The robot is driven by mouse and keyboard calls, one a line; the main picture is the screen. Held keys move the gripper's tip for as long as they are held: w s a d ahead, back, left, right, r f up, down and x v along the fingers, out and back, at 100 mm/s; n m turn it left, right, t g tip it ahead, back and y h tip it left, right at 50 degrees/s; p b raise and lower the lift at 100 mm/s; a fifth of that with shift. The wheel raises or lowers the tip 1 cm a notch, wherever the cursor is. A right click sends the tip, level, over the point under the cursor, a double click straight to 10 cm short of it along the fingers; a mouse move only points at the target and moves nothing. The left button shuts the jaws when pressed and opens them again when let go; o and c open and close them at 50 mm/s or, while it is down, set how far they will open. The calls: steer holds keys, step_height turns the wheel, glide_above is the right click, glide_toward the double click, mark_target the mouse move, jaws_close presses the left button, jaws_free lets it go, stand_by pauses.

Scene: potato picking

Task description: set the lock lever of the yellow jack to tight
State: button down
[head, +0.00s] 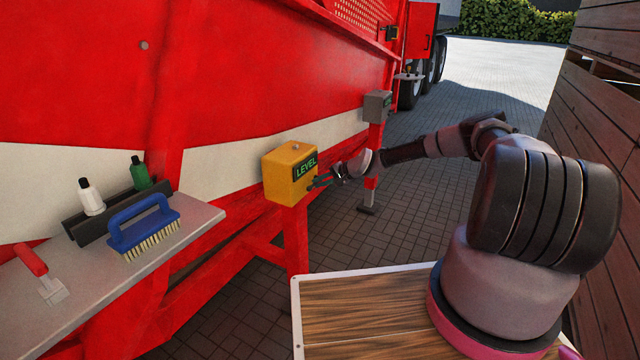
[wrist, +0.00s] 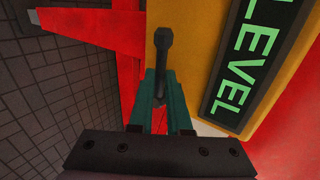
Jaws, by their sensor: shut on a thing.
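The yellow jack (head: 285,175) is a yellow box with a LEVEL label on a red post. It fills the upper right of the wrist view (wrist: 190,50). A dark lock lever (wrist: 162,42) with a rounded end stands beside the label, at the box's edge. My gripper (head: 318,182) is at the right side of the box. In the wrist view its teal fingers (wrist: 161,78) are closed on the lever, one on each side.
A second, grey jack (head: 377,105) stands behind on a red post. At left, a shelf (head: 195,222) holds a blue brush (head: 142,222), two bottles and a red-handled scraper (head: 36,268). A wooden wall (head: 600,125) bounds the right. Paved floor lies between.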

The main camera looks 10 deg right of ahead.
steer(key=c, duration=0.9)
jaws_free()
steer(key=shift+o, duration=0.2)
steer(key=shift+d, duration=0.1)
steer(key=v, duration=1)
steer(key=shift+s+d+r, duration=0.2)
